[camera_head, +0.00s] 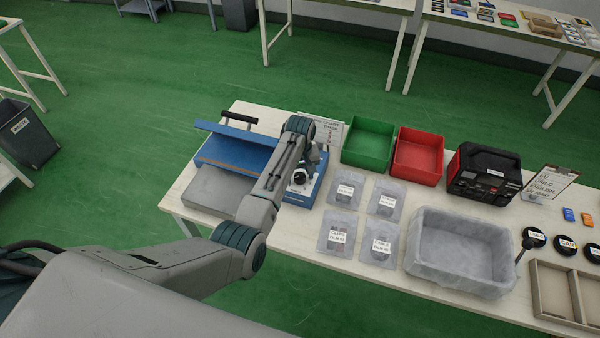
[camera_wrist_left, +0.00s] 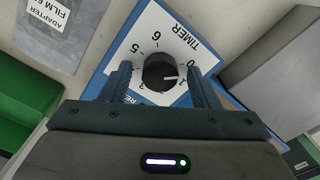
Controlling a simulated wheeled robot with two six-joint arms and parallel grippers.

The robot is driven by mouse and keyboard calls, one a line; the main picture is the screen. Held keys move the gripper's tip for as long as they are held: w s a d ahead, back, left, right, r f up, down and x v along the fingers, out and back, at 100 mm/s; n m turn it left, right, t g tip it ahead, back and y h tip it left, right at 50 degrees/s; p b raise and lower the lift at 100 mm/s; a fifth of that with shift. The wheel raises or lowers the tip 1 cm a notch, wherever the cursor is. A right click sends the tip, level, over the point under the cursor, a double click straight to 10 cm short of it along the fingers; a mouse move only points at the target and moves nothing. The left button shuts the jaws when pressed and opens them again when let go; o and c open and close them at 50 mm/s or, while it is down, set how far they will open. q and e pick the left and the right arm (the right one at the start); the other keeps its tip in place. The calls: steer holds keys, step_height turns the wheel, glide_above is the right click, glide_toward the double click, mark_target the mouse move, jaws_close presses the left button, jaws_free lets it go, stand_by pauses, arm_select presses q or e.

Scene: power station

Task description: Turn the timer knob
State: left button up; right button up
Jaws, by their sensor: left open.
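The timer knob (camera_wrist_left: 160,71) is black and round, with a white pointer line aimed near the 1 on the white dial plate (camera_wrist_left: 146,35) marked TIMER. In the left wrist view my left gripper (camera_wrist_left: 158,78) is open, with one finger on each side of the knob; I cannot tell whether either finger touches it. In the head view the blue and grey machine (camera_head: 236,153) that carries the dial is on the table, and my left arm reaches over its right end. The left gripper (camera_head: 301,172) is partly hidden there by the arm. My right gripper is not in view.
To the machine's right lie several labelled clear bags (camera_head: 342,190). Behind them are a green bin (camera_head: 368,143) and a red bin (camera_head: 417,156), then a black and red power unit (camera_head: 484,174). A grey tray (camera_head: 461,250) stands at the front.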

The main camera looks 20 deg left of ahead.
arm_select(q)
steer(key=c, duration=1)
